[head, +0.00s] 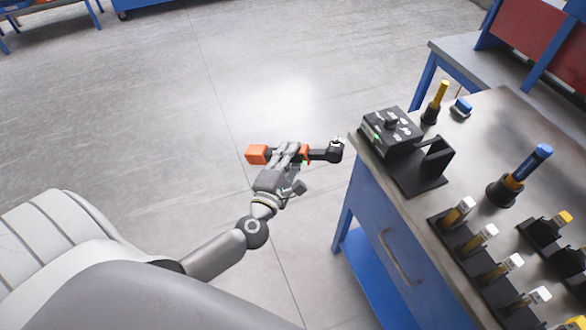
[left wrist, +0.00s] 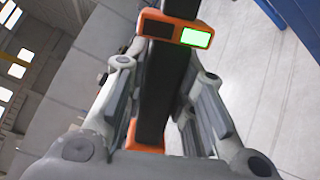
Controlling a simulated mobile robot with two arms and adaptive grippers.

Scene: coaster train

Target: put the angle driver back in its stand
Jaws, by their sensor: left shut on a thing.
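The angle driver is black with an orange end (head: 257,154) and a dark angled head (head: 333,151). My left gripper (head: 290,155) is shut around the middle of its body and holds it level over open floor, left of the workbench. In the left wrist view the driver's black body (left wrist: 165,95) runs between my two fingers, with an orange band and a lit green display (left wrist: 196,37). My right gripper is not in view.
The blue workbench (head: 383,250) has a grey top. A black control box (head: 392,132) sits beside the stand. A yellow-handled tool (head: 438,100), a blue-handled tool (head: 530,165) and a rack of several tools (head: 480,255) stand to the right. The floor around my left arm is clear.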

